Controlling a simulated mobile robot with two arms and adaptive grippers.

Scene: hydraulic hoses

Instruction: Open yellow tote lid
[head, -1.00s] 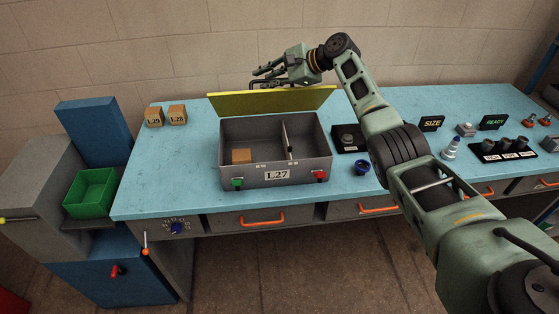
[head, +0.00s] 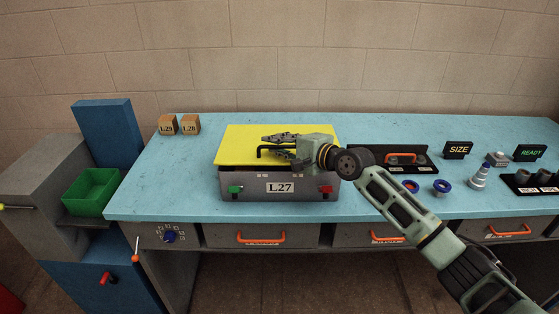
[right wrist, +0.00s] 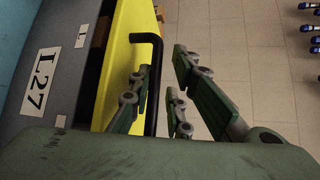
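The yellow tote lid (head: 240,142) lies low over the grey tote (head: 250,189) labelled L27, with a dark gap along the front edge. In the right wrist view the lid (right wrist: 121,65) stands slightly off the tote (right wrist: 55,50). Its black handle (right wrist: 151,75) sticks out from the lid and also shows in the head view (head: 260,151). My right gripper (head: 277,145) is at the handle, above the lid. In the right wrist view its fingers (right wrist: 161,76) are apart, with the handle between them, nearer the left finger. My left gripper is not in view.
The tote stands on a blue workbench (head: 170,195). Two wooden blocks, L29 (head: 168,125) and L28 (head: 190,125), are at the back left. A black tray (head: 425,164) and blue-ringed parts (head: 442,186) are to the right. A green bin (head: 92,190) is left.

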